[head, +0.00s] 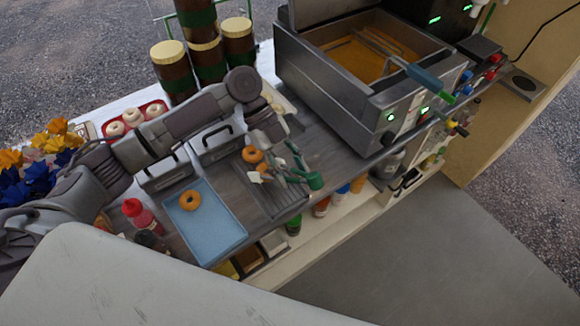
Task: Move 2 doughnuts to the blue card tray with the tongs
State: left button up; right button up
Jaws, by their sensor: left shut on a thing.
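The blue card tray (218,237) lies on the counter, with one brown ring doughnut (190,200) in its upper left part. Another doughnut (252,154) sits at the back of the dark ridged rack (285,204) to the right, and part of one more (262,167) shows just in front of it. My left gripper (284,165) is over the rack, shut on the green-handled tongs (315,181). The pale tong tips appear just below the rack's doughnuts; I cannot tell whether they touch one. My right gripper is out of view.
A metal fryer (330,84) with a basket stands at the back right. Two metal napkin-like holders (165,172) stand behind the tray. A red bottle (140,214) is left of it. Tall brown jars (172,70) and a red tray of pale rings (108,129) are behind my arm.

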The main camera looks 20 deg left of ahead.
pick_arm(q)
jog(key=shift+o, duration=0.4)
grip_shut()
notch_tip(320, 180, up, 5)
jog(key=p, duration=0.3)
jog(key=shift+p, duration=0.4)
jog(key=shift+w, duration=0.1)
